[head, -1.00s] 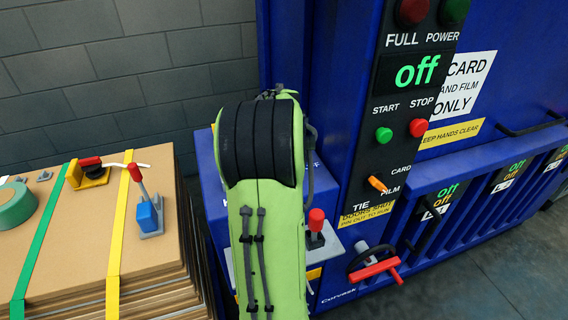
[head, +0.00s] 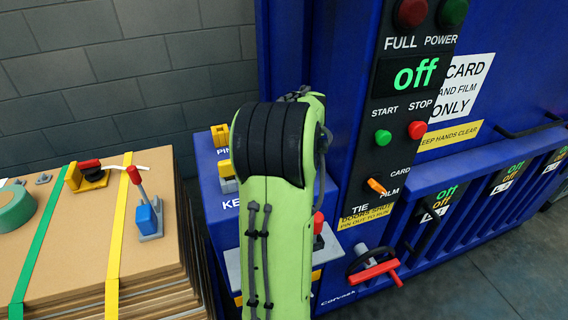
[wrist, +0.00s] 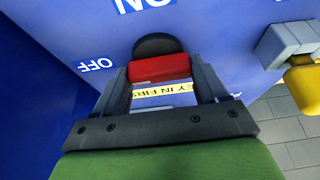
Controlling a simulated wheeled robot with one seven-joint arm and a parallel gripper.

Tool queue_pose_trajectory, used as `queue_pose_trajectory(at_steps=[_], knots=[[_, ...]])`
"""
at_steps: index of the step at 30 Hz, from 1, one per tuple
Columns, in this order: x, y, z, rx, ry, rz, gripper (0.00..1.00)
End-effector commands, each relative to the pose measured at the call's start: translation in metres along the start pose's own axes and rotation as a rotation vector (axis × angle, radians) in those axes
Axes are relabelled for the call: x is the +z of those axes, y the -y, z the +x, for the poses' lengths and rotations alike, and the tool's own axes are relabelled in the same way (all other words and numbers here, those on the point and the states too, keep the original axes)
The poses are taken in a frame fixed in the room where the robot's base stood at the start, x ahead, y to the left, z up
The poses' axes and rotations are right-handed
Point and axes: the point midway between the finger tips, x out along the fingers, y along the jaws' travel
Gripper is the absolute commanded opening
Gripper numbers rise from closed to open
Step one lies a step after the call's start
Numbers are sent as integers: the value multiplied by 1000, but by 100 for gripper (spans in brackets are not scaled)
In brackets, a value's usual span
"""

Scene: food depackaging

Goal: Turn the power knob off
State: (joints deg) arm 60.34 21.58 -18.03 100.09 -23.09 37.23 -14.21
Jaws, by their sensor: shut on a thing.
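The power knob shows in the wrist view as a red grip (wrist: 160,68) with a round black part (wrist: 157,45) behind it on a blue panel. White ON lettering is at the top edge of that view, and OFF lettering (wrist: 95,65) is to the left of the knob. My gripper (wrist: 165,78) has one finger on each side of the red grip and is shut on it. In the head view my green arm hides the gripper and the knob. The display (head: 415,73) on the blue machine reads "off" in green.
A yellow part on a grey bracket (wrist: 287,40) is right of my gripper. In the head view, yellow parts stand on the blue box (head: 212,180) beside my arm. A red-handled lever (head: 318,225) is close on its right. Strapped cardboard (head: 75,235) stands at the left.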

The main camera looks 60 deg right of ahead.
Motion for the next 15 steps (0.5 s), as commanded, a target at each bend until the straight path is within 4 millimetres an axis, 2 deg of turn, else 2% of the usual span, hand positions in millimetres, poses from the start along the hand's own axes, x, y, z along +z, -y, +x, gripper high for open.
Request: queue_pose_trajectory(at_steps=[7, 8, 12, 15], knots=[[0, 1, 0, -1, -1, -4, 42], [0, 1, 0, -1, -1, -4, 77], [0, 0, 0, -1, -1, -3, 98], [0, 0, 0, 0, 0, -2, 98]])
